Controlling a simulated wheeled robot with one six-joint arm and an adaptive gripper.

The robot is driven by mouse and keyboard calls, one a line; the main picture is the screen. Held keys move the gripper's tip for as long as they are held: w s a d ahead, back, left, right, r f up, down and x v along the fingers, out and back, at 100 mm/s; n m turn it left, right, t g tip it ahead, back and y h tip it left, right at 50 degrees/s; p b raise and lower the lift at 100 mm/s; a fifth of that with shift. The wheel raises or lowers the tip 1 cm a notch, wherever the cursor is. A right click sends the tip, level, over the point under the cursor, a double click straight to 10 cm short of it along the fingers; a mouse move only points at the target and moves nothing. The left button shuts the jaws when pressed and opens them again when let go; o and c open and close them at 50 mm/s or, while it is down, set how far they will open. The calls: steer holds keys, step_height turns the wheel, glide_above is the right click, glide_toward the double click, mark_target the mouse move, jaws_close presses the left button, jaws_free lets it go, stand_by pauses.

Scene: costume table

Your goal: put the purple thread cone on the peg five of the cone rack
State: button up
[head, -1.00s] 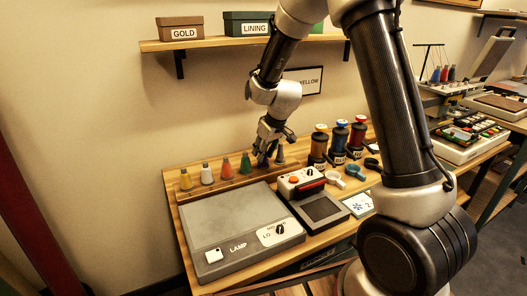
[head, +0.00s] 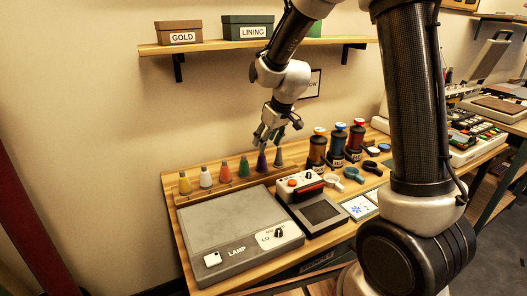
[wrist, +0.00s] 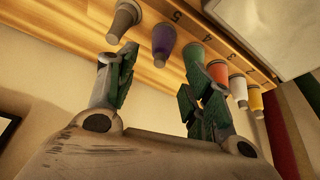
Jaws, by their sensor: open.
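The purple thread cone (head: 262,162) stands upright in the row on the cone rack (head: 217,190), between the green cone (head: 244,167) and the grey cone (head: 279,157). In the wrist view the purple cone (wrist: 163,40) is beside the rack number 5, apart from the fingers. My gripper (head: 270,138) is above the purple and grey cones, open and empty. In the wrist view its green-padded fingers (wrist: 163,72) are spread wide with nothing between them. The peg under the purple cone is hidden by the cone.
Orange (head: 225,171), white (head: 205,177) and yellow (head: 185,183) cones stand to the left on the rack. The lamp box (head: 225,222) lies in front. A shelf (head: 215,44) is on the wall above.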

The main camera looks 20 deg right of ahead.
steer(key=s+d+r+m, duration=0.2)
steer(key=s+d+r, duration=0.5)
steer(key=s+r, duration=0.65)
steer(key=s+d+m+h, duration=0.1)
steer(key=s+d, duration=0.2)
steer(key=s, duration=0.6)
steer(key=s+d+m+h, duration=0.1)
steer(key=s+d+m, duration=0.1)
steer(key=s, duration=0.7)
steer(key=shift+d+r, duration=0.35)
steer(key=shift+d, duration=0.5)
